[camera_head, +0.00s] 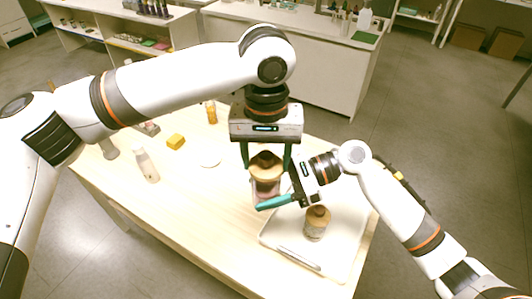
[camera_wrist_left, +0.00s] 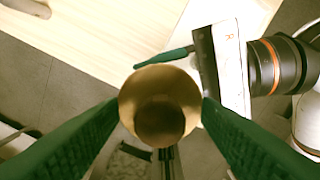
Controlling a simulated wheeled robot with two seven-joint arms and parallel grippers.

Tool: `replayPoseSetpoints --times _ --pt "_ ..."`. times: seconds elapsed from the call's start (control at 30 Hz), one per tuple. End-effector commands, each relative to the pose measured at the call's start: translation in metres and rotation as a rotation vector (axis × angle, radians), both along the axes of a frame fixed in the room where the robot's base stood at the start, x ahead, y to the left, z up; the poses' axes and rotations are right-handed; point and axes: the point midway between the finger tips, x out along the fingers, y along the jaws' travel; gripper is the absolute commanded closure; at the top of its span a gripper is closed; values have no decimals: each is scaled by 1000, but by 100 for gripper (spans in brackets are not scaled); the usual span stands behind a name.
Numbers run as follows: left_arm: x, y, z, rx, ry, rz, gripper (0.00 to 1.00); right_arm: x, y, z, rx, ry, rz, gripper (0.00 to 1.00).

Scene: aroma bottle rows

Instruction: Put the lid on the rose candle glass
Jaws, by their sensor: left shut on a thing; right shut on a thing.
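My left gripper (camera_head: 266,164) points down and is shut on a wooden lid (camera_head: 266,160) with a round knob. In the left wrist view the lid (camera_wrist_left: 160,84) is a tan disc between the two green fingers. My right gripper (camera_head: 268,194) comes in from the right and is shut on a pinkish candle glass (camera_head: 266,187), holding it upright above the table. The lid is directly above the glass's mouth; I cannot tell whether they touch. In the left wrist view the lid hides the glass, and one finger and the body of my right gripper (camera_wrist_left: 222,65) show beside it.
A white tray (camera_head: 347,262) at the front right holds a lidded jar (camera_head: 317,223) and a slim pale tool (camera_head: 299,259). A white bottle (camera_head: 147,166), yellow block (camera_head: 176,142), white disc (camera_head: 210,160) and amber bottle (camera_head: 211,113) stand further left. The table's (camera_head: 215,215) front middle is clear.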

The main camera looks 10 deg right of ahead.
Motion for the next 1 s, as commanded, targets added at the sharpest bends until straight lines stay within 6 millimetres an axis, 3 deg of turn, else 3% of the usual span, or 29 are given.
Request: replayPoseSetpoints --times 0.83,0.87,1.0 --pt "0 0 -14 0 1 1 65 0 0 1 1 -1 0 86" --pt "0 0 -14 0 0 1 38 0 0 1 1 -1 0 86" --pt "0 0 -14 0 0 1 18 0 0 1 2 -1 0 86"
